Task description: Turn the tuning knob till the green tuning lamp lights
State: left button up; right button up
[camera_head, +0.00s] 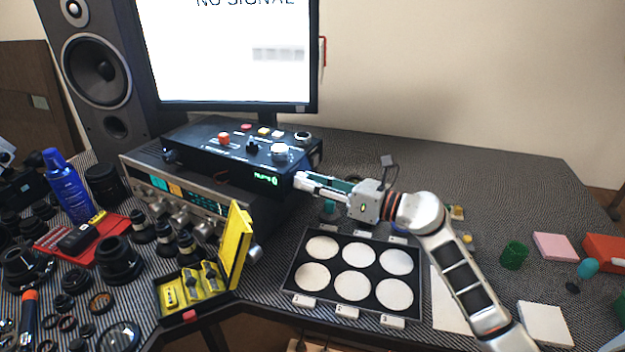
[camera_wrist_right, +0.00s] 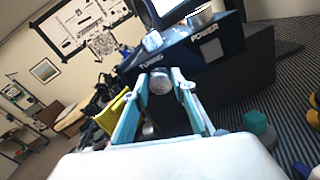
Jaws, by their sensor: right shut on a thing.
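In the right wrist view, a round silver knob (camera_wrist_right: 160,84) sits below the word TUNING on the dark console. My right gripper (camera_wrist_right: 161,76) is shut on it, one teal finger on each side. Small green characters (camera_head: 265,180) glow on the console's front. I cannot make out a lit green tuning lamp in either view. My left gripper is not in view.
The console stands on a silver receiver (camera_head: 160,200). A yellow case (camera_head: 236,245) stands open in front of it. A tray (camera_head: 290,276) with white discs lies below my right arm. Lenses crowd the left; the table behind my right arm is mostly clear.

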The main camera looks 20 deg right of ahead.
jog(key=shift+r+m+p, duration=0.3)
jog(key=shift+r+p, duration=0.1)
pick_arm(q)
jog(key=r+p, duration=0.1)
jog(key=p, duration=0.1)
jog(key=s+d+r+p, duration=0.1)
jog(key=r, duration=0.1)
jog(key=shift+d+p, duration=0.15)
jog(key=shift+p, duration=0.2)
pick_arm(e)
jog(key=m, duration=0.3)
jog(key=shift+d+f+m, duration=0.1)
jog(key=shift+f+m, duration=0.2)
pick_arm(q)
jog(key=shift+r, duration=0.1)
pick_arm(e)
jog(key=shift+f, duration=0.1)
jog(key=o, duration=1.1)
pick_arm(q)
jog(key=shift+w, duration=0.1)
